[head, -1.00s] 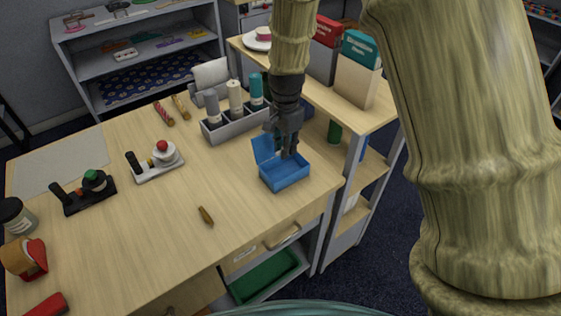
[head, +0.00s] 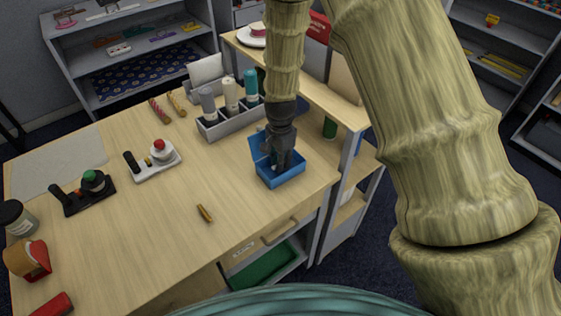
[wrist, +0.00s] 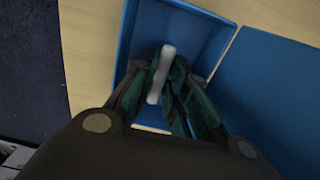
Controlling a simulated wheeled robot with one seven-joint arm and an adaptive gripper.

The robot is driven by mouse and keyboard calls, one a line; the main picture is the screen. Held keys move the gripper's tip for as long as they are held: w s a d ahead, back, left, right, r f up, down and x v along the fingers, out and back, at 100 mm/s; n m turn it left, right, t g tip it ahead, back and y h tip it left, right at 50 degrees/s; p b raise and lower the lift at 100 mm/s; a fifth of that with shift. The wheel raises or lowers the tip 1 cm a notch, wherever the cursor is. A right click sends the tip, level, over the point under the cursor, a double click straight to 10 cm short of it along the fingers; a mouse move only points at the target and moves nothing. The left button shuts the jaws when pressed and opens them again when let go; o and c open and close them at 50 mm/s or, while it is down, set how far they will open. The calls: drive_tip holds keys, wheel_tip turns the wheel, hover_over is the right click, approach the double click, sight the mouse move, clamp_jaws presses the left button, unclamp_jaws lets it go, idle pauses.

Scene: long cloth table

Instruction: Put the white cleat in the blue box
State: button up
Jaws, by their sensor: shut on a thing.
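The blue box (head: 284,179) stands on the table near its right edge, with its lid (head: 257,146) open. It also shows in the wrist view (wrist: 213,30), with the lid (wrist: 275,90) folded out to the right. My gripper (head: 280,168) points down into the box. In the wrist view my gripper (wrist: 168,88) is shut on the white cleat (wrist: 161,72), a small pale bar between the fingertips. The cleat is over the inside of the box; whether it touches the floor is unclear. In the head view my fingers hide it.
A grey caddy with thread spools (head: 224,122) stands behind the box, close to my arm. A raised shelf (head: 350,112) borders the right. A small brass piece (head: 204,213) lies in front on otherwise clear table. Two switch-like fixtures (head: 155,163) (head: 85,192) stand at left.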

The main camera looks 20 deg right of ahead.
drive_tip(key=shift+f, duration=0.6)
drive_tip(key=shift+f, duration=0.2)
drive_tip(key=o, duration=0.7)
drive_tip(key=shift+r, duration=0.25)
wheel_tip(320, 180, up, 12)
drive_tip(key=b, duration=0.3)
drive_tip(key=shift+b, duration=0.3)
drive_tip(key=shift+f, duration=0.1)
